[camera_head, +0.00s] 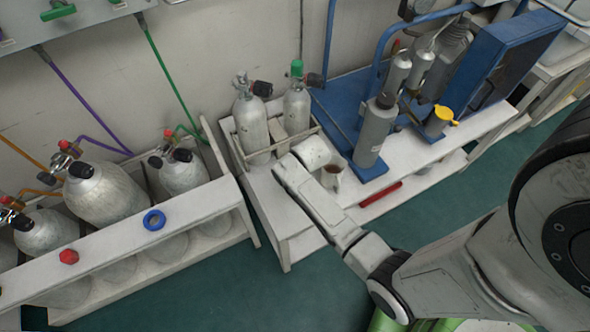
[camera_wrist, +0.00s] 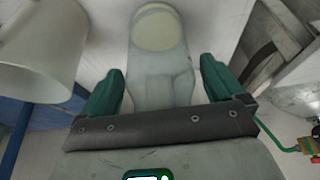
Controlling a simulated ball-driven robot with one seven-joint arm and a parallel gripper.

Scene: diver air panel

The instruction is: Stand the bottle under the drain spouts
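In the wrist view a pale, translucent grey-green bottle-like thing (camera_wrist: 160,75) with a round cream end lies between the two green fingers of my gripper (camera_wrist: 163,85). The fingers are apart, one on each side, with narrow gaps showing, so they do not seem to press on it. I cannot tell whether it stands or lies. In the head view my own arm covers the gripper and most of what is at it, near the white bench (camera_head: 275,205). I cannot make out the drain spouts in either view.
A white open-topped vessel (camera_wrist: 35,50) is close on the left in the wrist view. Silver cylinders (camera_head: 251,125) stand in a rack behind the arm. A grey cylinder (camera_head: 375,132) stands on a blue base to the right. A blue ring (camera_head: 154,220) lies on the left rack's shelf.

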